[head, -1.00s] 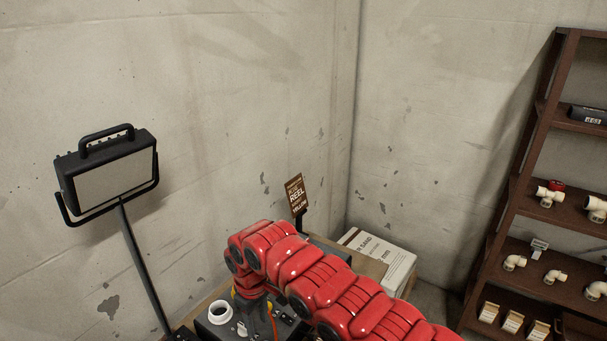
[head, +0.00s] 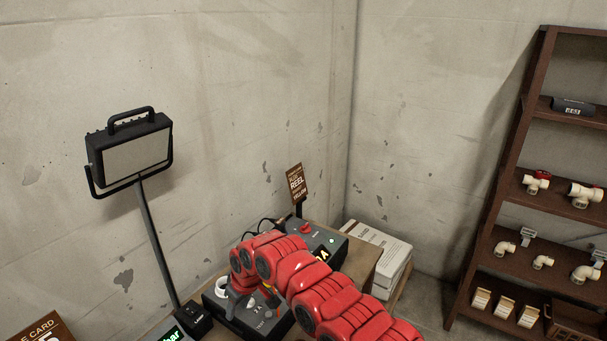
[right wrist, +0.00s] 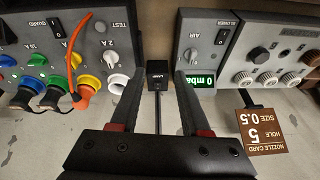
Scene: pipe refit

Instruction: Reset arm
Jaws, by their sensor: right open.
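My right gripper (right wrist: 158,105) is open and empty in the right wrist view, its two dark fingers apart. My red right arm (head: 310,285) reaches in the head view from the lower right to the bench and bends down at its far end, hiding part of the bench units. A test unit (right wrist: 75,50) with coloured knobs and an orange cable lies on one side of the fingers. An air unit (right wrist: 202,50) with a green-lit display lies on the other side. I see nothing between the fingertips except a small black lamp box (right wrist: 157,72) beyond. My left gripper is not in view.
A work lamp (head: 130,155) on a pole stands at the left. A brown shelf (head: 520,185) with white pipe fittings is at the right. White boxes (head: 375,255) stand in the corner. A sign (head: 296,183) rises behind the bench. A nozzle card (right wrist: 263,131) shows near the air unit.

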